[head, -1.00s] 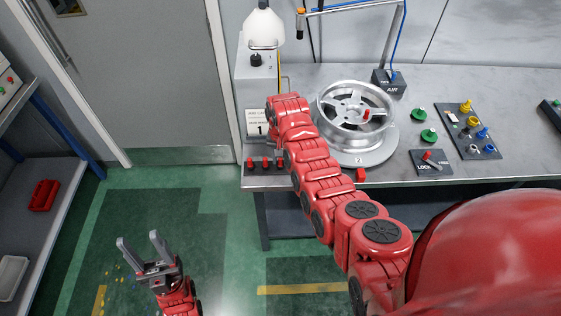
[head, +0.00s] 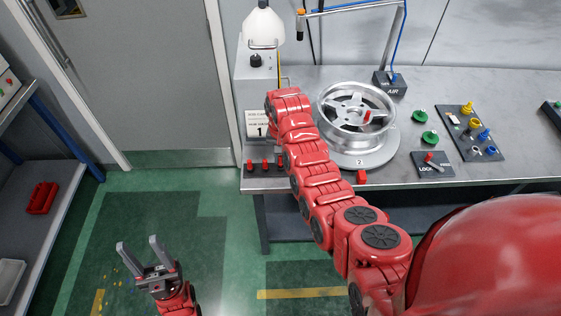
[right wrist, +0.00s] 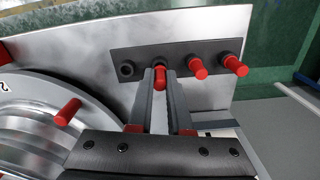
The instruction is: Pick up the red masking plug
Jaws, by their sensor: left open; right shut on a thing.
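The red masking plug (right wrist: 160,74) is between the fingertips of my right gripper (right wrist: 159,82) in the right wrist view. The gripper is shut on it. The plug is at the dark plug rack (right wrist: 181,59); I cannot tell whether it is clear of its hole. An empty hole is left of it, and two more red plugs (right wrist: 198,68) (right wrist: 235,65) stand to its right. In the head view the rack (head: 256,173) shows at the bench's left front corner, and my right gripper is hidden by its arm. My left gripper (head: 138,243) is open and empty above the floor.
A silver wheel (head: 339,103) sits on a round turntable (head: 376,157) right of my right arm. Another red plug (right wrist: 67,112) sticks up at the wheel in the wrist view. A lock switch box (head: 432,164) and green knobs (head: 430,137) stand further right on the bench (head: 503,91).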

